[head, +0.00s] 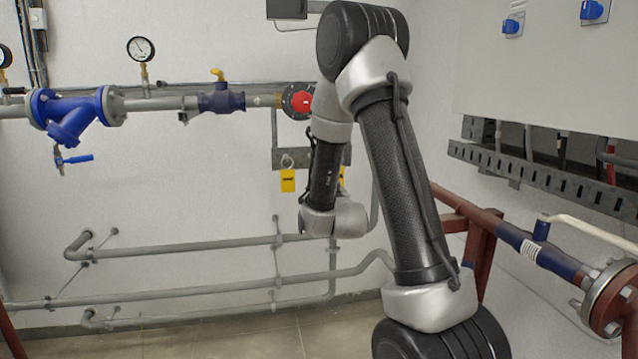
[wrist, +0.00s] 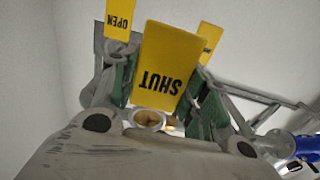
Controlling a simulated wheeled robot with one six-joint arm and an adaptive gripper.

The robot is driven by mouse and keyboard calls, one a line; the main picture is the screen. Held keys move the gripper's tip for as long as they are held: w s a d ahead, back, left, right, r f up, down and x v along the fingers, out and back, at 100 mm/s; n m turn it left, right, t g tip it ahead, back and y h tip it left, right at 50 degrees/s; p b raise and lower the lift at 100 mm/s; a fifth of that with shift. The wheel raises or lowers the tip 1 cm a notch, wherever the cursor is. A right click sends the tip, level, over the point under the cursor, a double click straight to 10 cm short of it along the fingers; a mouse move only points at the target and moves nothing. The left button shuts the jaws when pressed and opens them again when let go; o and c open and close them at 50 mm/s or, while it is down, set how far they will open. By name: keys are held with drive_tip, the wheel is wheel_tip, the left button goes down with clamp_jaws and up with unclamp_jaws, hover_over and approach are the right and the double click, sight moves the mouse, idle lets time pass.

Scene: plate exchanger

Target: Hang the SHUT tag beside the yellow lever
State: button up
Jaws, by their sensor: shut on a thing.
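The yellow SHUT tag (wrist: 160,68) is in the middle of the wrist view, its lettering upside down. My gripper (wrist: 160,112) is shut on it, with green-padded fingers on both sides and a metal ring between them. The yellow OPEN tag (wrist: 119,18) is at the upper left, and another yellow tag (wrist: 209,40) is partly hidden behind the SHUT tag. In the head view my arm hides the gripper. The yellow lever (head: 217,74) sits on a blue valve (head: 221,101) in the upper pipe, left of my arm.
A grey rack plate (head: 284,158) is on the wall behind my forearm, with a yellow tag (head: 288,181) below it. A red round fitting (head: 303,101) is above it. Grey pipes (head: 190,245) run below. A gauge (head: 141,49) and blue strainer (head: 75,112) are left of the lever.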

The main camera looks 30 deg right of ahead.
drive_tip(key=shift+v, duration=0.9)
drive_tip(key=shift+w, duration=0.15)
drive_tip(key=x, duration=1.7)
drive_tip(key=shift+w, duration=0.3)
idle(3.0)
drive_tip(key=shift+w+d, duration=0.1)
drive_tip(key=shift+d, duration=0.05)
idle(0.3)
drive_tip(key=v, duration=0.8)
drive_tip(key=shift+r, duration=0.15)
idle(0.6)
